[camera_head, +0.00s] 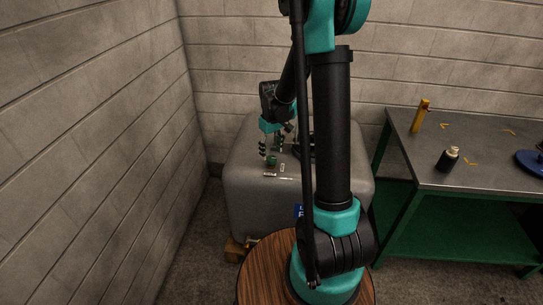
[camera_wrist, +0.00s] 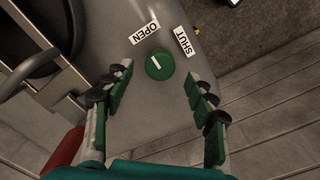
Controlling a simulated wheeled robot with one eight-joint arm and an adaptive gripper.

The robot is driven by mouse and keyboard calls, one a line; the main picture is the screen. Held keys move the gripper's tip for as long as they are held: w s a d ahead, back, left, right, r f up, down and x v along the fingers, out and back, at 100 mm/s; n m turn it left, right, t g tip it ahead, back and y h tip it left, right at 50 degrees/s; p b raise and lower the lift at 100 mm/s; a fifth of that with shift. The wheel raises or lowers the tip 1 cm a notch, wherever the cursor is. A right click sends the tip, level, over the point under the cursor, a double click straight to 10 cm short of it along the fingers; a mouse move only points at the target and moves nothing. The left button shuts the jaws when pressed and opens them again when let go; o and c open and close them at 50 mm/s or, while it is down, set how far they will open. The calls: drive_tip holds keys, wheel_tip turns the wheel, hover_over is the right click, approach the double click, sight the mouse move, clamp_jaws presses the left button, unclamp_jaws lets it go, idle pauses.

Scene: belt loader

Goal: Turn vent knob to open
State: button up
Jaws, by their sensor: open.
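The knob (camera_head: 271,160) also shows small on top of the grey tank (camera_head: 240,200) in the head view. My gripper (camera_wrist: 162,80) is open, with one finger on each side of the knob and a visible gap on both sides. In the head view my gripper (camera_head: 271,147) points down over the tank top.
A dark round lid (camera_wrist: 38,30) and a curved metal handle lie left of the knob in the wrist view. Block walls stand left and behind.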

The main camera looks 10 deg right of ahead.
sight(272, 158)
wheel_tip(272, 158, up, 9)
drive_tip(key=shift+f, duration=0.15)
idle(0.4)
drive_tip(key=s+d+f+m+t, duration=0.2)
drive_tip(key=s, duration=0.9)
drive_tip(key=s+d+f+m+t, duration=0.2)
drive_tip(key=s+f+m, duration=0.1)
drive_tip(key=s, duration=0.8)
drive_tip(key=shift+m, duration=0.3)
drive_tip(key=shift+s, duration=0.1)
